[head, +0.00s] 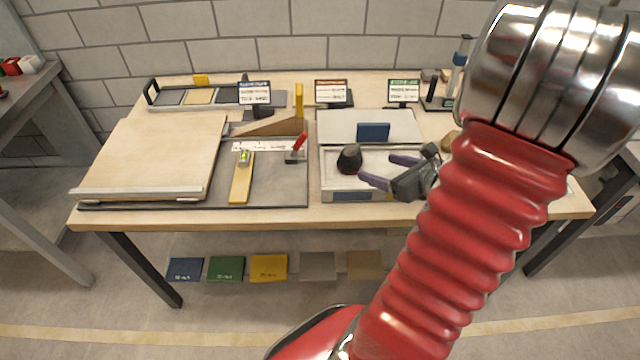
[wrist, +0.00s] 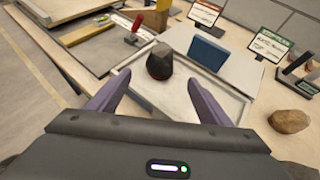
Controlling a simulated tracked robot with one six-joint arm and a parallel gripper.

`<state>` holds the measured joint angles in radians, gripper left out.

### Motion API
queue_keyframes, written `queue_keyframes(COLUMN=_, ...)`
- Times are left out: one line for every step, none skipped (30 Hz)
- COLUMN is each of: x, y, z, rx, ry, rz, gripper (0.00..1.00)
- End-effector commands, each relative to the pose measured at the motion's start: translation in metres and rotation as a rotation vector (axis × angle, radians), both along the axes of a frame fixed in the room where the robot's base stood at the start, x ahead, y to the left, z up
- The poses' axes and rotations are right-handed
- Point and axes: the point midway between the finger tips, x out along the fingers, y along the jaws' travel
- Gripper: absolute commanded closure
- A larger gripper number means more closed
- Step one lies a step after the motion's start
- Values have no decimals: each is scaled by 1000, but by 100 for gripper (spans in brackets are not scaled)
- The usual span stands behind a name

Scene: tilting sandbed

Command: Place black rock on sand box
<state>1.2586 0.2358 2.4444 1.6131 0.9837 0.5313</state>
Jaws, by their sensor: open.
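The black rock (head: 349,158) stands in a shallow light tray (head: 330,183) at the right-middle of the table in the head view. The rock also shows in the wrist view (wrist: 159,62), dark with a reddish band near its lower part. My gripper (head: 376,170) is open, its two purple fingers pointing toward the rock. In the wrist view my gripper (wrist: 155,95) has the rock just beyond and between the fingertips, apart from them. A wide pale board (head: 160,150), possibly the sand box, lies at the left of the table with a raised front edge.
A blue block (head: 373,132) stands behind the rock. A tan rock (wrist: 289,121) lies right of the tray in the wrist view. A yellow bar (head: 241,178), a red-handled lever (head: 298,147) and a wooden wedge (head: 272,125) stand between board and tray. Small signs stand behind.

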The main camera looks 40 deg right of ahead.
Motion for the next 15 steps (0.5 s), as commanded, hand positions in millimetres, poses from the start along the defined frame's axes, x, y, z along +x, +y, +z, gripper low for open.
queue_keyframes(x=1, y=2, z=1, rx=-5, ry=1, rz=9, gripper=28)
queue_keyframes(x=3, y=4, z=2, rx=-11, ry=2, rz=20, gripper=28)
queue_keyframes(x=5, y=9, z=3, rx=-22, ry=5, rz=39, gripper=28)
queue_keyframes(x=8, y=13, z=5, rx=-33, ry=8, rz=60, gripper=28)
queue_keyframes(x=10, y=19, z=7, rx=-48, ry=12, rz=85, gripper=28)
queue_keyframes(x=15, y=29, z=11, rx=-72, ry=18, rz=128, gripper=28)
queue_keyframes(x=19, y=37, z=14, rx=-92, ry=23, rz=166, gripper=28)
queue_keyframes(x=23, y=47, z=17, rx=-118, ry=28, rz=208, gripper=28)
queue_keyframes(x=27, y=61, z=21, rx=-155, ry=37, rz=271, gripper=28)
queue_keyframes(x=31, y=72, z=25, rx=-185, ry=42, rz=320, gripper=28)
queue_keyframes(x=34, y=84, z=28, rx=-216, ry=48, rz=373, gripper=28)
queue_keyframes(x=37, y=99, z=32, rx=-260, ry=56, rz=445, gripper=28)
queue_keyframes(x=39, y=111, z=35, rx=-294, ry=61, rz=497, gripper=28)
queue_keyframes(x=40, y=122, z=38, rx=-327, ry=67, rz=550, gripper=28)
queue_keyframes(x=42, y=137, z=41, rx=-372, ry=72, rz=620, gripper=28)
